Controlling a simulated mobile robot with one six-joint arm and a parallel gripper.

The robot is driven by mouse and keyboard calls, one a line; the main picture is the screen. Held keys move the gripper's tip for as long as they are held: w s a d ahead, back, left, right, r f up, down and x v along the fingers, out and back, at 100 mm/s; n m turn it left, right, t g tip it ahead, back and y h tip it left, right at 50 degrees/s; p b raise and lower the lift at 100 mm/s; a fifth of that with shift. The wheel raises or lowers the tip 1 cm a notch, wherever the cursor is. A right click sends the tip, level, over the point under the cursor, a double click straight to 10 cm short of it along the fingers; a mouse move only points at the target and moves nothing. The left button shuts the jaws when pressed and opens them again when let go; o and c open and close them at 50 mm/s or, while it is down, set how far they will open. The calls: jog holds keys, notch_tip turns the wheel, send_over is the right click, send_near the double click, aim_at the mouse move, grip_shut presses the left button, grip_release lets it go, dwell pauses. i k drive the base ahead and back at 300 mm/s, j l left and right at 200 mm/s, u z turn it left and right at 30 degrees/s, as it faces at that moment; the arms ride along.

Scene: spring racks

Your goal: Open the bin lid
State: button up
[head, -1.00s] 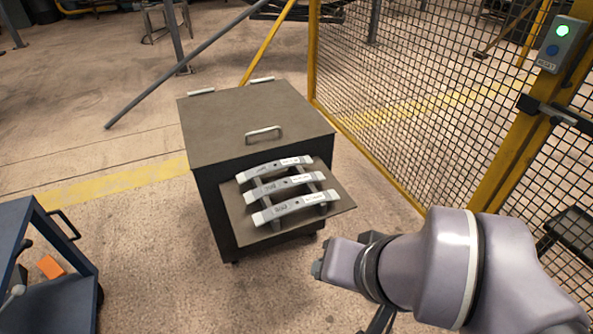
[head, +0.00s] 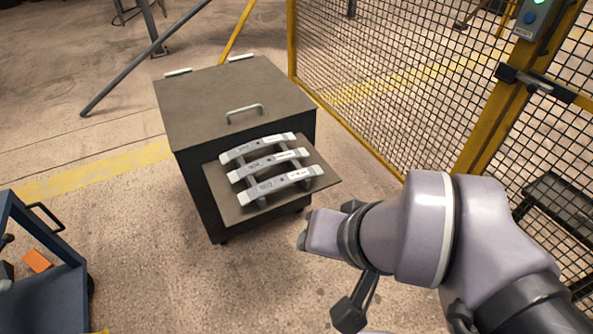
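The bin (head: 205,195) is a dark box on casters at centre left in the head view. Its flat grey-brown lid (head: 215,98) lies shut on top. A metal handle (head: 244,113) stands at the lid's front edge, and two small metal pieces sit along the back edge. My gripper (head: 350,312) shows only in part, as a dark piece below my lilac wrist. It is right of and in front of the bin, apart from the lid and handle. Its fingers are too hidden to tell whether they are open.
A shelf (head: 228,212) sticks out of the bin's front and carries a rack of three curved metal bars (head: 270,165) below the handle. A yellow-framed mesh fence (head: 395,85) stands behind right. A blue cart (head: 60,285) is at lower left.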

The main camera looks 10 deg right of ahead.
aim_at(198, 106)
jog(key=i+j, duration=0.15)
jog(key=i, duration=0.55)
jog(key=i+j+u, duration=0.1)
jog(key=i, duration=0.65)
jog(key=j, duration=0.1)
